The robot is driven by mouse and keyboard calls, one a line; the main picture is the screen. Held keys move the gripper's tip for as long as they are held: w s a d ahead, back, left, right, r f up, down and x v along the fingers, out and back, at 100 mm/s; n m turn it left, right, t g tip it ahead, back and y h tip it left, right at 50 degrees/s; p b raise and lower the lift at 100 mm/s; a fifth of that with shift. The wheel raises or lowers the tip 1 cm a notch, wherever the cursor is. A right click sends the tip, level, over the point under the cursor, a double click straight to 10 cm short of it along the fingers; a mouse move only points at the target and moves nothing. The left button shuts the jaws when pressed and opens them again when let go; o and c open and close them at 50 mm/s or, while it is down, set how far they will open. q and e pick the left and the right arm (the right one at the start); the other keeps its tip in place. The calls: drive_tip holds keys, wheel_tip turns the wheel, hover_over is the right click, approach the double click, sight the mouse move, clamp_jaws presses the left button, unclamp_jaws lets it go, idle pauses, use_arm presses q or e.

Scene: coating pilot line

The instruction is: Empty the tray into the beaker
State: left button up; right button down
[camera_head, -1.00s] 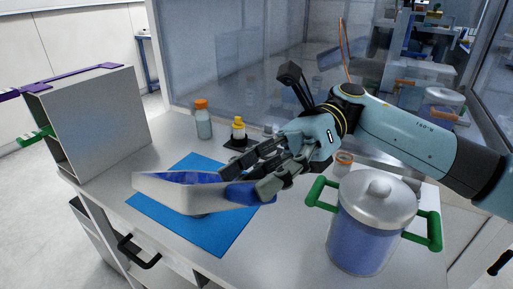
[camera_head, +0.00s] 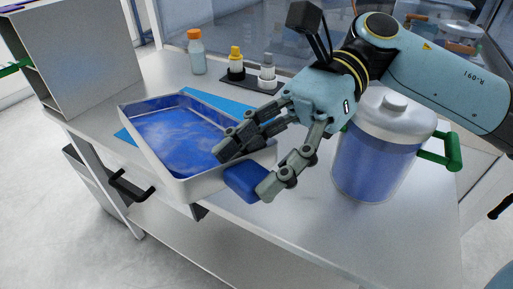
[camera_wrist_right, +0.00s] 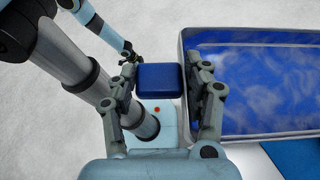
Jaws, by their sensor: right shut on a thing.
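The tray (camera_head: 183,188) is a shallow, pale rectangular pan with mottled blue contents (camera_head: 175,137) spread over its floor. It is near the bench's front edge, partly covering the blue mat (camera_head: 215,105). My right gripper (camera_head: 244,170) is shut on the tray's blue grip block (camera_head: 246,184). The right wrist view shows the block (camera_wrist_right: 160,80) between the two fingers, with the tray (camera_wrist_right: 184,95) to the right. I cannot make out a separate beaker. In the right wrist view, what looks like my left gripper (camera_wrist_right: 129,52) is small and dark; its opening is unclear.
A lidded, blue-filled vessel (camera_head: 372,165) with green handles stands right of my right gripper. Behind are an orange-capped bottle (camera_head: 196,52) and a dark holder (camera_head: 250,82) with small bottles. A grey open-sided cabinet (camera_head: 90,50) stands left. The bench's front right (camera_head: 290,225) is clear.

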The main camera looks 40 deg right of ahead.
wheel_tip(320, 180, down, 7)
drive_tip(key=n+t+h+b, duration=0.1)
drive_tip(key=h+b, duration=0.1)
drive_tip(key=b, duration=0.5)
drive_tip(key=shift+s+a+r+p, duration=0.1)
drive_tip(key=shift+r+p, duration=0.55)
drive_tip(key=shift+r, duration=0.2)
drive_tip(key=shift+s+a+r+p, duration=0.15)
drive_tip(key=shift+r+p, duration=0.55)
drive_tip(key=shift+r, duration=0.2)
drive_tip(key=shift+s+a+r+p, duration=0.1)
drive_tip(key=shift+r+p, duration=0.55)
drive_tip(key=shift+r, duration=0.2)
